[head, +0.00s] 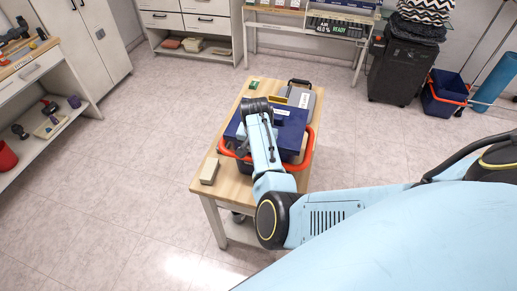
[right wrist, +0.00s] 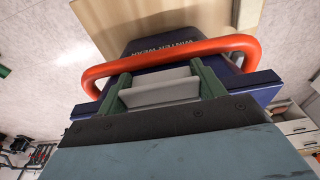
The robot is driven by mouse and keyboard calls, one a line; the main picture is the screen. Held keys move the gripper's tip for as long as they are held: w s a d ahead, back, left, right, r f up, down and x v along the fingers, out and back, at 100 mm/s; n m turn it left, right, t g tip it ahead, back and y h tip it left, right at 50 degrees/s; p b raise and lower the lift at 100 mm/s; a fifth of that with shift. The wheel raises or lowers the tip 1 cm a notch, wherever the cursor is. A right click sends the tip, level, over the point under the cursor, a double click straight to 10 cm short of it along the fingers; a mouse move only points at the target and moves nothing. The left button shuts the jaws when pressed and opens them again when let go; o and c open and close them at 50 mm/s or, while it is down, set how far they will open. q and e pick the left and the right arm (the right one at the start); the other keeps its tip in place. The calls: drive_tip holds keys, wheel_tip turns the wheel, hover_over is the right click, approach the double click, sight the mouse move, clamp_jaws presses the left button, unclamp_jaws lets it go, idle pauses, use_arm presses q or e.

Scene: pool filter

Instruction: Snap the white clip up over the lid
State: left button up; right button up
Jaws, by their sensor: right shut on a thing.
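A dark blue box (head: 292,132) with a lid stands on the wooden table in the head view, with orange handles (head: 307,150) at its sides. In the right wrist view the box (right wrist: 150,45) bears the words "WINTER WEAR", and an orange handle (right wrist: 190,47) arches across it. The white clip (right wrist: 160,92) lies inside this arch, between the green fingers of my right gripper (right wrist: 163,86), which is shut on it. Whether the clip hooks over the lid edge cannot be told. In the head view my right arm covers part of the box. My left gripper is out of view.
The wooden table (head: 228,180) also holds a beige block (head: 209,172) at its front left, a small green item (head: 254,84) and a grey case (head: 302,97) at the back. A shelf unit (head: 40,125) stands at the left. The floor between is clear.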

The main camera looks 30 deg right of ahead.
idle(0.4)
drive_tip(key=o, duration=1)
drive_tip(key=r, duration=0.4)
drive_tip(key=s+a+r, duration=0.1)
drive_tip(key=r, duration=0.8)
drive_tip(key=shift+s+a+r+b, duration=0.1)
drive_tip(key=shift+s+a+b, duration=0.1)
drive_tip(key=shift+a+b, duration=0.1)
